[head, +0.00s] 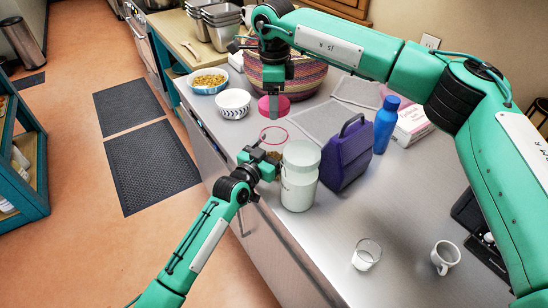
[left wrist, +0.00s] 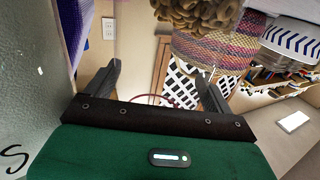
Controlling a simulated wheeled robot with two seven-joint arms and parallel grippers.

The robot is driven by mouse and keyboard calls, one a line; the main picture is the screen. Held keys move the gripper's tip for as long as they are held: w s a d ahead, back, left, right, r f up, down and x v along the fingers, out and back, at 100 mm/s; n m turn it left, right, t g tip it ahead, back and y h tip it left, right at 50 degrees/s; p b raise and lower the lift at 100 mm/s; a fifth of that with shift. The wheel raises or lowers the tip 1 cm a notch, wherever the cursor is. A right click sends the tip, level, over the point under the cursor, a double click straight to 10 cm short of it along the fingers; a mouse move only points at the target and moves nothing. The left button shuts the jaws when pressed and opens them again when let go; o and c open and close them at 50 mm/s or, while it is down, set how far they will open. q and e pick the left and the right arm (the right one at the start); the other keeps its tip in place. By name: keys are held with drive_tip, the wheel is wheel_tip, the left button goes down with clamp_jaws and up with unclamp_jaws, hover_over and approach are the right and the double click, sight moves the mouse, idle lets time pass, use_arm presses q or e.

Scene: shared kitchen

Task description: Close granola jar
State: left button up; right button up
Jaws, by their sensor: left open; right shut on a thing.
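The granola jar is clear, with a pink rim (head: 273,128) and brown granola low inside; its lower part is mostly hidden in the head view. Granola (left wrist: 195,14) shows at the top of the left wrist view, which looks upside down. My left gripper (head: 262,160) is open beside the jar, its fingers (left wrist: 162,72) apart. I cannot tell whether they touch the glass. My right gripper (head: 273,90) is shut on the pink lid (head: 273,107), held above and apart from the jar's open rim.
A white canister (head: 299,185) stands close right of the left gripper. A purple lunch bag (head: 346,158), blue bottle (head: 386,122), woven basket (head: 300,82) and bowls (head: 233,105) stand around. A glass (head: 366,255) and mug (head: 445,256) are at the front. The counter's middle right is clear.

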sight(274, 124)
use_arm(q)
drive_tip(key=c, duration=1)
drive_tip(key=shift+c, duration=0.2)
use_arm(e)
drive_tip(key=shift+f, duration=2.45)
drive_tip(key=shift+f, duration=0.1)
drive_tip(key=shift+f, duration=0.8)
drive_tip(key=shift+f, duration=0.55)
